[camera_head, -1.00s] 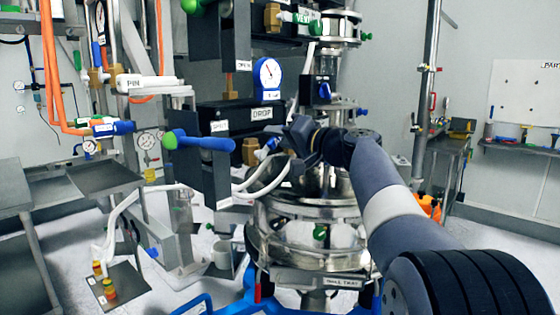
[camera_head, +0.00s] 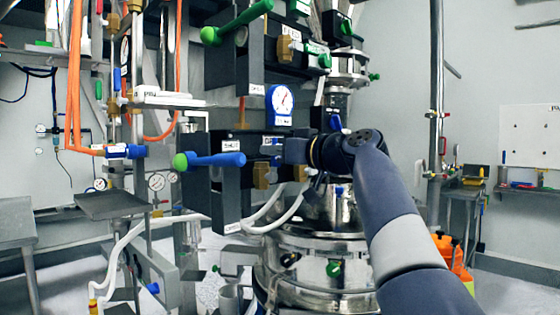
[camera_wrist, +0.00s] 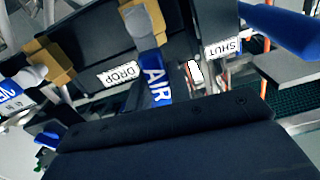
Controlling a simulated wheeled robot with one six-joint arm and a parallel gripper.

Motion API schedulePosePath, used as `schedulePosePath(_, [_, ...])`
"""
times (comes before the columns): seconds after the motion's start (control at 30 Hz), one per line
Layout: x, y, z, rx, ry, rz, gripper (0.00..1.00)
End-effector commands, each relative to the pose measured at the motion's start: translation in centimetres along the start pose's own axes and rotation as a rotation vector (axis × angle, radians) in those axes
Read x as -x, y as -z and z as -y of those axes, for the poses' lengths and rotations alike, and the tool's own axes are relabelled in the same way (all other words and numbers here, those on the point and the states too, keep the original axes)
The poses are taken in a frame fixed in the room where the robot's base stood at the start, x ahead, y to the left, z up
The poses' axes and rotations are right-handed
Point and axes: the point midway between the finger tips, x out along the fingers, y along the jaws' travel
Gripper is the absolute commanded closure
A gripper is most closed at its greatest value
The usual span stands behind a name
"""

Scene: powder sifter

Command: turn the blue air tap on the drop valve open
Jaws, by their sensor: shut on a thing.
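The drop valve is a dark block with a brass fitting (camera_head: 261,176), below the blue-rimmed gauge (camera_head: 282,103). In the wrist view its DROP label (camera_wrist: 118,75) shows just beyond my gripper. The blue air tap (camera_wrist: 155,78), marked AIR, runs from the brass fitting down to the dark edge of my gripper (camera_wrist: 165,108). My gripper is shut on the tap; the jaws hide its near end. In the head view my gripper (camera_head: 287,151) is against the front of the valve and mostly covers the tap.
A blue lever with a green knob (camera_head: 208,160) sticks out left of my gripper, beside a SHUT label (camera_wrist: 222,48). Another green lever (camera_head: 237,22) is above. White hoses (camera_head: 272,213) hang below, over the steel sifter (camera_head: 320,250). Orange hoses (camera_head: 75,90) run at left.

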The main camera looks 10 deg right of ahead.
Motion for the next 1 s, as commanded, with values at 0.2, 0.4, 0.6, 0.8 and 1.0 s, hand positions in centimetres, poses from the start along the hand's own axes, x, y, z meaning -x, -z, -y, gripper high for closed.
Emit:
schedulePosePath(0.2, [-0.04, -0.26, 0.36, 0.066, 0.001, 0.003, 1.00])
schedulePosePath(0.4, [-0.05, -0.22, 0.47, 0.088, 0.001, 0.004, 1.00])
schedulePosePath(0.6, [-0.06, -0.21, 0.48, 0.090, 0.001, 0.005, 1.00])
schedulePosePath(0.8, [-0.05, -0.22, 0.47, 0.090, 0.001, 0.005, 0.76])
schedulePosePath(1.0, [-0.04, -0.14, 0.49, 0.089, 0.001, 0.003, 0.60])
